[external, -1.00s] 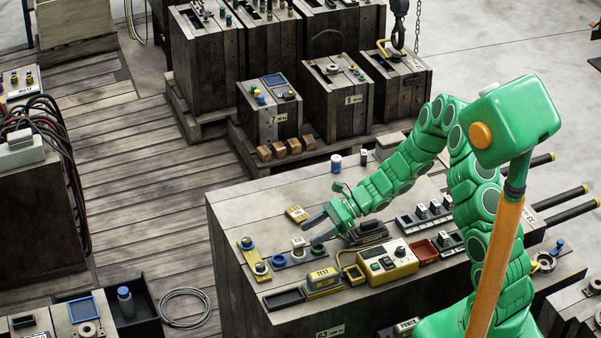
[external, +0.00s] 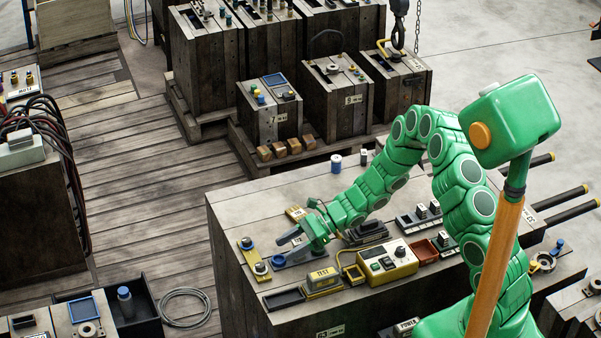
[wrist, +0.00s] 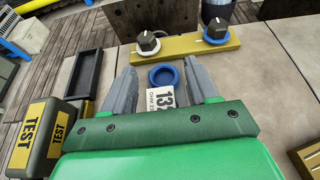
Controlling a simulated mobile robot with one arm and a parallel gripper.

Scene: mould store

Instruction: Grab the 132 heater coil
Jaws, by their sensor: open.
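A blue ring-shaped coil (wrist: 163,87) lies on the bench top in the wrist view, just ahead of my gripper. A white tag (wrist: 160,98) beside it reads "13", turned sideways, with the rest hidden by my gripper. My gripper (wrist: 158,68) is open, with one grey finger left of the coil and tag and the other right of them. Neither finger clearly touches the coil. In the external view my gripper (external: 283,253) is low over the bench near its left end, and its fingers largely cover the coil.
A yellow bar (wrist: 180,48) with two knobs lies beyond the coil. A black tray (wrist: 84,74) and a yellow TEST box (wrist: 38,130) stand to the left. In the external view a yellow meter (external: 388,262) sits right of my gripper.

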